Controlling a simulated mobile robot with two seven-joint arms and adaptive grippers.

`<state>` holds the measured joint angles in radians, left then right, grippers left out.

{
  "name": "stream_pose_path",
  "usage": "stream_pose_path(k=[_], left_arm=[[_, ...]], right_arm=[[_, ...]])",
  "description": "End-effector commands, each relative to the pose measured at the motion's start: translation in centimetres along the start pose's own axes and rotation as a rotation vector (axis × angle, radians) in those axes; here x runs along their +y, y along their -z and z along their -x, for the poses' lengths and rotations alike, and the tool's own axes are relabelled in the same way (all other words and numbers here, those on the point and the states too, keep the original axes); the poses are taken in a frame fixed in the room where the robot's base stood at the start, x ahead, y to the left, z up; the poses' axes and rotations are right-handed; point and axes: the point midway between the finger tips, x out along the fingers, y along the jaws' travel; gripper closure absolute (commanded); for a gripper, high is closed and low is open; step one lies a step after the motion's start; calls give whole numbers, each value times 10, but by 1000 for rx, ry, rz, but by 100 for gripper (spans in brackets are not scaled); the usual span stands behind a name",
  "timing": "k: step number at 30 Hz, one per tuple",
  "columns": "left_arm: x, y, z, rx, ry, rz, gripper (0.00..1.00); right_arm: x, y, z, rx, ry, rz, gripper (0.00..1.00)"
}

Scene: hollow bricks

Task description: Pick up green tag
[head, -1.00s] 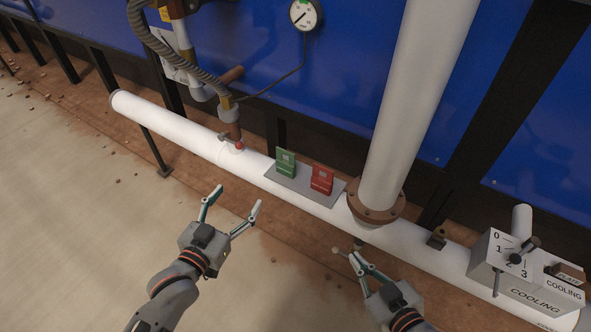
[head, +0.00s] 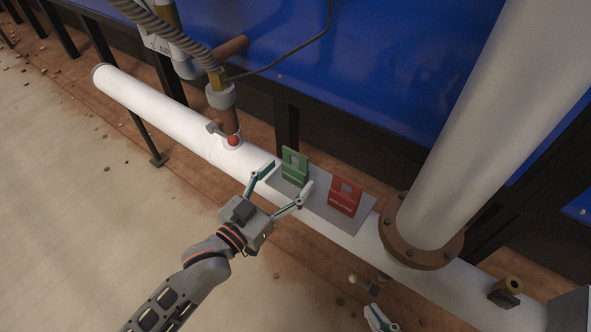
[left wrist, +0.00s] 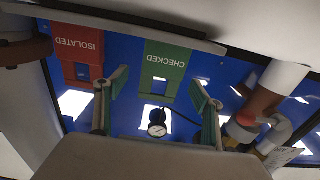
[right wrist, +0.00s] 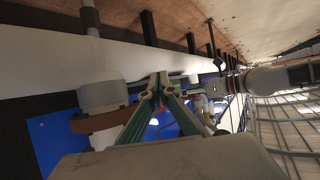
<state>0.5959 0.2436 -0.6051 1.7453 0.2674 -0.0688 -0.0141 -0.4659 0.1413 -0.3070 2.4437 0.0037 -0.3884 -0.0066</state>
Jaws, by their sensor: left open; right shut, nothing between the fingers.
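The green tag (head: 295,166) stands on a grey plate (head: 318,207) on top of the white pipe, in the head view. In the left wrist view the green tag (left wrist: 164,68) reads "CHECKED" upside down and shows between and beyond the fingertips. A red tag (head: 346,195) stands to its right; in the left wrist view the red tag (left wrist: 80,52) reads "ISOLATED". My left gripper (head: 287,183) is open and empty, its fingers just in front of the green tag. My right gripper (right wrist: 158,84) is shut and empty, below the pipe; only its tip (head: 378,318) shows in the head view.
A thick upright pipe with a rusty flange (head: 420,238) rises right of the plate. A valve with a red knob (head: 233,141) sits on the white pipe (head: 150,108) to the left. A blue panel (head: 400,70) stands behind.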

Motion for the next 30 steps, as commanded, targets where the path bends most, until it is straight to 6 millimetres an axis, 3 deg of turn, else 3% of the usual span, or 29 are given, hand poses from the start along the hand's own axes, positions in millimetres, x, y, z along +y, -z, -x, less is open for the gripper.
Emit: stream_pose_path(k=[9,17,22,23,30], left_arm=[[-3,-3,-37,-5,1,3,32],[-3,1,-41,-1,1,1,32],[-3,0,-40,-1,1,1,71],[-3,0,-40,-2,1,1,75],[-3,1,-40,-1,1,1,75]], right_arm=[[-7,6,-3,23,11,-43,100],[-8,9,-3,31,13,-45,100],[-8,9,-3,31,13,-45,100],[-8,9,-3,31,13,-45,100],[-7,9,-3,30,12,-44,100]])
